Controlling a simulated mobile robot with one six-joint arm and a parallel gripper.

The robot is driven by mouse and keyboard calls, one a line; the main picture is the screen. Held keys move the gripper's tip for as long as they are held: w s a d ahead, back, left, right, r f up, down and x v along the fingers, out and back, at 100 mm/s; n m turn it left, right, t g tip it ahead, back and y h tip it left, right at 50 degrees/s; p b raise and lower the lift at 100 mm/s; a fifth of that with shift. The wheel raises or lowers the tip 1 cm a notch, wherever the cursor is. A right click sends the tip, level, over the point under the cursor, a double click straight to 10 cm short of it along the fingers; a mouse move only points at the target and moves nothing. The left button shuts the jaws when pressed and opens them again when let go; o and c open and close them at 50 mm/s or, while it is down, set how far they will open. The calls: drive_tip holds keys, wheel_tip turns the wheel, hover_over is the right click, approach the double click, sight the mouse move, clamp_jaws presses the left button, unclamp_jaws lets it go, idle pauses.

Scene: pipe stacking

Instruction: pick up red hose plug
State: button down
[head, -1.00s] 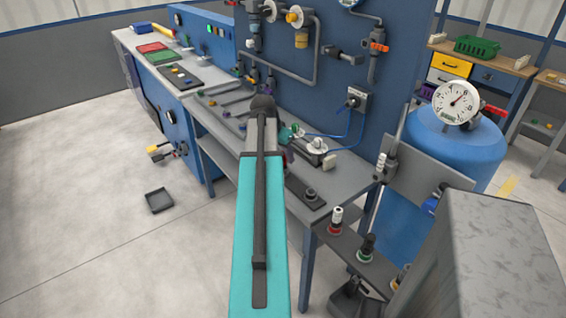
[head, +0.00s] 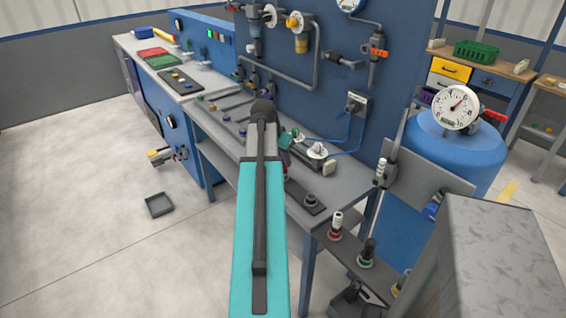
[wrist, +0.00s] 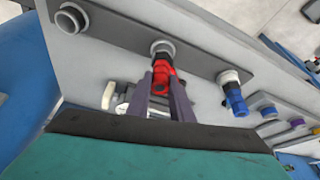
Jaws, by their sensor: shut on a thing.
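The red hose plug (wrist: 162,72) shows in the wrist view, with its far end at a pale ring fitting (wrist: 162,48) on the grey strip. My gripper (wrist: 161,82) has its two dark fingers on either side of the plug and is shut on it. The plug's lower part is partly hidden between the fingers. I cannot tell whether the plug is still seated in the ring. In the head view, my arm covers the middle of the bench, and the plug cannot be made out.
A blue plug (wrist: 235,97) sits in a fitting to the right, and an empty ring fitting (wrist: 70,19) is at the left in the wrist view. A pressure gauge (head: 456,106) stands on a blue tank (head: 455,145). A grey cabinet (head: 490,250) is at the right.

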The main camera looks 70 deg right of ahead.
drive_tip(key=shift+r, duration=0.1)
drive_tip(key=shift+r+b, duration=0.45)
drive_tip(key=shift+r, duration=1.15)
drive_tip(key=w+a+b, duration=0.1)
drive_tip(key=w+a, duration=0.1)
drive_tip(key=a, duration=0.5)
drive_tip(key=w+a+r+b, duration=0.1)
drive_tip(key=w+a, duration=0.2)
drive_tip(key=a, duration=0.5)
drive_tip(key=shift+w+r, duration=0.15)
drive_tip(key=shift+r, duration=0.1)
wheel_tip(320, 180, up, 8)
drive_tip(key=p, duration=0.6)
